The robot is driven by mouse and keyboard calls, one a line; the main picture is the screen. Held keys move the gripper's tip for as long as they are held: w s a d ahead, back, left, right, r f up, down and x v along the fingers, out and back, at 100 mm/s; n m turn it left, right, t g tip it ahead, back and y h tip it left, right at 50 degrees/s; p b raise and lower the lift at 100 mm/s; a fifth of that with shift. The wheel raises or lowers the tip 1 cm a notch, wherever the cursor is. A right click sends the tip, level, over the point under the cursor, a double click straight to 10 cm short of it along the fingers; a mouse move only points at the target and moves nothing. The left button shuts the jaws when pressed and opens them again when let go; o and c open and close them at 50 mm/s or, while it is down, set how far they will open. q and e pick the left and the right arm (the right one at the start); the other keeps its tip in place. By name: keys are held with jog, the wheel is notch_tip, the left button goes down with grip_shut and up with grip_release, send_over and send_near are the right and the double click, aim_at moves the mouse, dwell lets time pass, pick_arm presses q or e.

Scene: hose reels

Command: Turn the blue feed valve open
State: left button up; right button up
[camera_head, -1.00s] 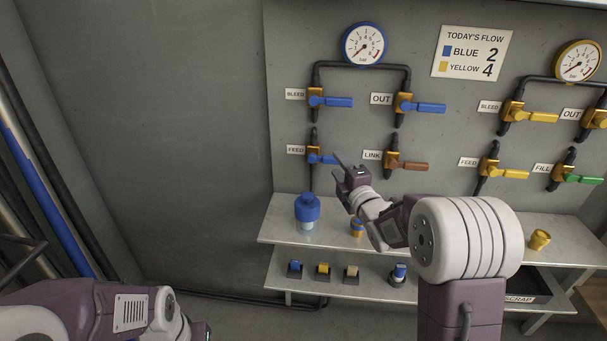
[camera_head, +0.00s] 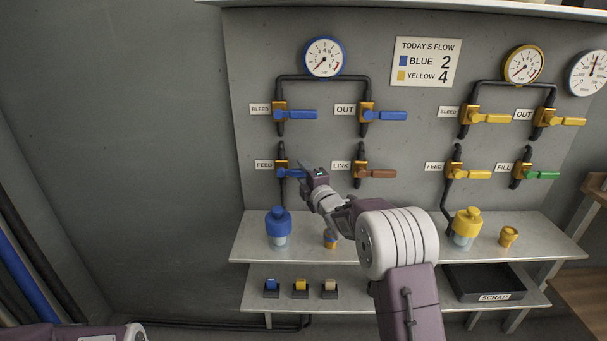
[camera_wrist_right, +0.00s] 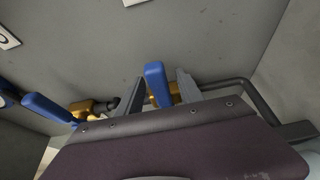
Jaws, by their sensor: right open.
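The blue feed valve is on the grey wall panel, left of the LINK valve; its blue handle (camera_head: 287,173) points right from a brass body (camera_head: 281,160). My right gripper (camera_head: 303,173) is at the handle's right end, covering part of it. In the right wrist view the blue handle (camera_wrist_right: 156,84) stands between the two open fingers of my right gripper (camera_wrist_right: 160,92). A gap shows on its sides; I cannot tell whether either finger touches it. Only a piece of my left arm shows at the bottom left; its gripper is out of view.
The blue BLEED handle (camera_head: 298,114) is above and the brown LINK handle (camera_head: 378,174) is right of my gripper. A shelf (camera_head: 250,247) below holds a blue-capped bottle (camera_head: 278,222) and a yellow one (camera_head: 466,225). The wall to the left is bare.

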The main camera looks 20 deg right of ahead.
grip_shut()
dwell(1.4)
